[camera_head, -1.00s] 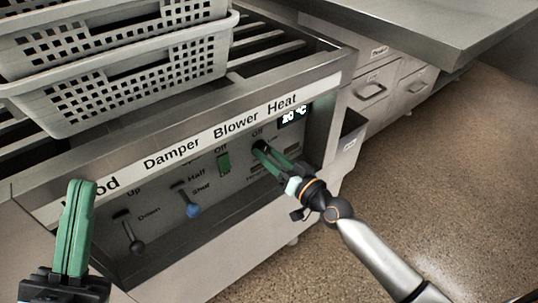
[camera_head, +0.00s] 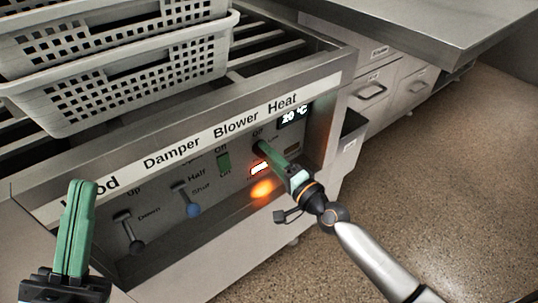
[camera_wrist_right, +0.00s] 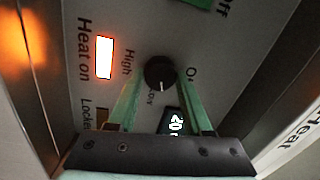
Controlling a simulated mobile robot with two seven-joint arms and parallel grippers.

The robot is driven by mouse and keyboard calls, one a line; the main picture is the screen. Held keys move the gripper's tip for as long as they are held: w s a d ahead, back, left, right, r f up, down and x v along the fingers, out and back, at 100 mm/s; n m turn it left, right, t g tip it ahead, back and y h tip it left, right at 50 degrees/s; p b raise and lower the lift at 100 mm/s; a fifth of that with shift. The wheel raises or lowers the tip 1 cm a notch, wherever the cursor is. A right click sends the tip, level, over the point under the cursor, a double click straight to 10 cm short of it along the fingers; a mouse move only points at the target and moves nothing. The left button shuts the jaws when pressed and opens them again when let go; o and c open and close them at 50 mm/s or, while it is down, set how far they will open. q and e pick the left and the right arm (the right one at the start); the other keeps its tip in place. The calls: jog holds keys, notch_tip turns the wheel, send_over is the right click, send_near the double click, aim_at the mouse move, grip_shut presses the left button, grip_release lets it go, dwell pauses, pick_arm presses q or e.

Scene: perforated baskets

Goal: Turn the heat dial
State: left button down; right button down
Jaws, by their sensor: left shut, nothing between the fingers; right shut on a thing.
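The heat dial (camera_wrist_right: 160,73) is a round black knob on the control panel. In the right wrist view its white mark points down, towards a small label that is hard to read. My right gripper (camera_wrist_right: 161,84) is shut on the dial, with one green finger at each side. In the head view the right gripper (camera_head: 267,150) mostly hides the dial. The "Heat on" light (camera_head: 259,168) is lit, and it shows in the right wrist view (camera_wrist_right: 104,57) too. The display (camera_head: 294,116) reads 20 °C. My left gripper (camera_head: 82,186) is shut and empty at lower left.
The green blower switch (camera_head: 223,162), the blue-tipped damper lever (camera_head: 192,209) and another lever (camera_head: 132,235) are left of the dial. White perforated baskets (camera_head: 135,88) stand stacked above the panel. Open floor (camera_head: 450,190) lies to the right.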

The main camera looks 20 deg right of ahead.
jog(key=shift+m, duration=2.1)
jog(key=shift+c, duration=1.6)
grip_release()
jog(key=b+v, duration=0.1)
jog(key=v, duration=1.1)
jog(key=shift+s+b, duration=0.25)
jog(key=shift+b, duration=0.05)
